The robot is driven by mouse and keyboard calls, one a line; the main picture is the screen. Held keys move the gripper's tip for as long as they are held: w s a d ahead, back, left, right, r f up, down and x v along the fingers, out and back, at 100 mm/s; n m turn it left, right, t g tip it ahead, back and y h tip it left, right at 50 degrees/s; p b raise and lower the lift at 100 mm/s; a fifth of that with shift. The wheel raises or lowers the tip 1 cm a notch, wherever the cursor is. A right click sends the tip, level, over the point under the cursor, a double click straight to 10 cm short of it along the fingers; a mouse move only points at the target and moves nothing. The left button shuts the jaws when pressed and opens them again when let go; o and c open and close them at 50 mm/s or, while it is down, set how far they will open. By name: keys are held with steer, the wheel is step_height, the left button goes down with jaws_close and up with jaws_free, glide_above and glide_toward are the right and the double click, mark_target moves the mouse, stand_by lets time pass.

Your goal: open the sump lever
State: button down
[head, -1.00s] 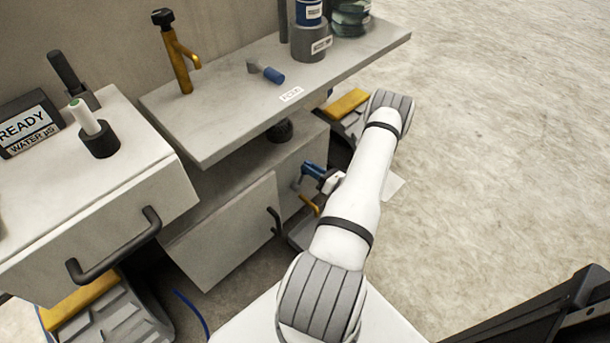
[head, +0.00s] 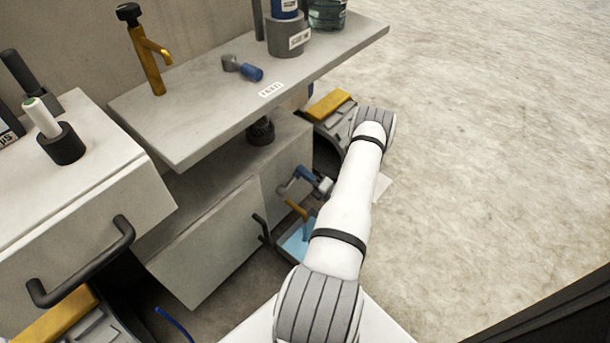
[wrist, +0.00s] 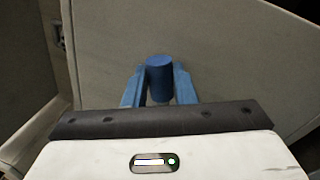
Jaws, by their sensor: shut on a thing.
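The sump lever shows a round blue grip (wrist: 160,80) in the wrist view, between the two blue fingers of my gripper (wrist: 160,68). My gripper is shut on this grip. In the head view my gripper (head: 303,180) is low beside the right end of the cabinet under the worktop. The lever is mostly hidden there by the fingers. A yellow spout (head: 296,208) sits just below my gripper. A tray (head: 294,242) with a light blue surface lies under the spout, partly behind my arm.
The worktop (head: 190,115) overhangs the cabinet (head: 208,240) and carries a yellow tap (head: 145,55) and another blue-gripped lever (head: 243,68). A yellow-topped grey object (head: 328,105) stands behind my wrist. Open floor lies at right.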

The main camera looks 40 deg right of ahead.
steer(key=shift+f, duration=0.2)
stand_by(0.3)
steer(key=c, duration=1.5)
jaws_free()
steer(key=shift+s, duration=0.1)
steer(key=p+v, duration=0.1)
steer(key=v, duration=0.6)
steer(key=shift+s+d+p, duration=0.1)
steer(key=shift+s+p, duration=0.25)
steer(key=shift+s, duration=0.1)
